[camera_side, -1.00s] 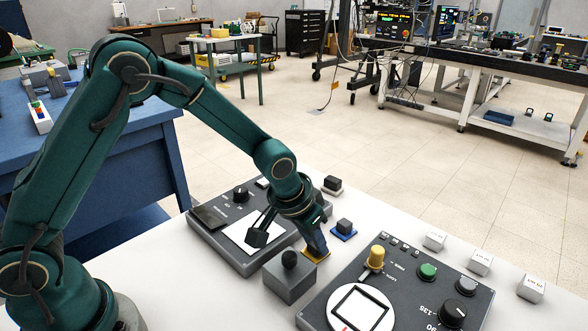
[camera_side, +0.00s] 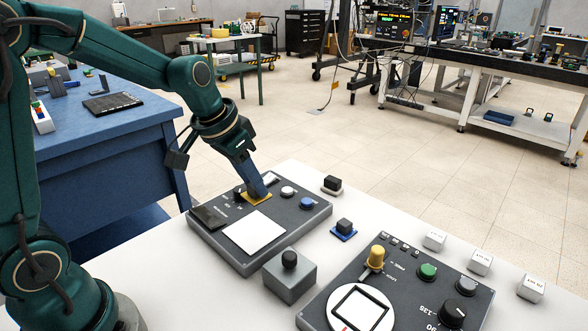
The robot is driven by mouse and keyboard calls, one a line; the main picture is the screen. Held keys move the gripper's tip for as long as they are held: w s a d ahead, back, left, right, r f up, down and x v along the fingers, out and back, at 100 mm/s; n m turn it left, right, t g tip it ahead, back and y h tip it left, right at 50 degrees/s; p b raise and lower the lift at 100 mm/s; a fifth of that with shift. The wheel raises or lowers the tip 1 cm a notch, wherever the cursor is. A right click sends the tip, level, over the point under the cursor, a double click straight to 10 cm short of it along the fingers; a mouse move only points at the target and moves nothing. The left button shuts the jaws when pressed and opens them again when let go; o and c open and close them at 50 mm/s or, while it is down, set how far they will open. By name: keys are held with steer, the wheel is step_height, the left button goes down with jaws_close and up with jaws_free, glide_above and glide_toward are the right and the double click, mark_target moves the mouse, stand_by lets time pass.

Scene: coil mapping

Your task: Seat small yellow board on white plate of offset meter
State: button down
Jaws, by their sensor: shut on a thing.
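The small yellow board (camera_side: 257,199) is at the tip of my gripper (camera_side: 256,190), which is shut on it. In this view the board appears over the far part of the dark meter (camera_side: 291,228), beyond the white plate (camera_side: 254,232). I cannot tell how high it is above the panel. The white plate is a bare, flat square on the meter's near part, and nothing covers it. The board looks roughly flat, and my gripper hides part of its top.
A grey block with a dark ball knob (camera_side: 290,276) stands near the meter's front corner. A small blue board with a dark block (camera_side: 344,230) and a pale one (camera_side: 332,185) lie to the right. A second panel (camera_side: 395,290) with knobs is at front right.

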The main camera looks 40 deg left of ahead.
steer(key=shift+s+d+f+n, duration=0.1)
steer(key=shift+s+f+n, duration=0.15)
steer(key=shift+s, duration=0.5)
steer(key=shift+f, duration=2.75)
steer(key=shift+f, duration=0.5)
steer(key=c, duration=0.5)
jaws_free()
steer(key=shift+c, duration=0.2)
steer(key=o, duration=0.5)
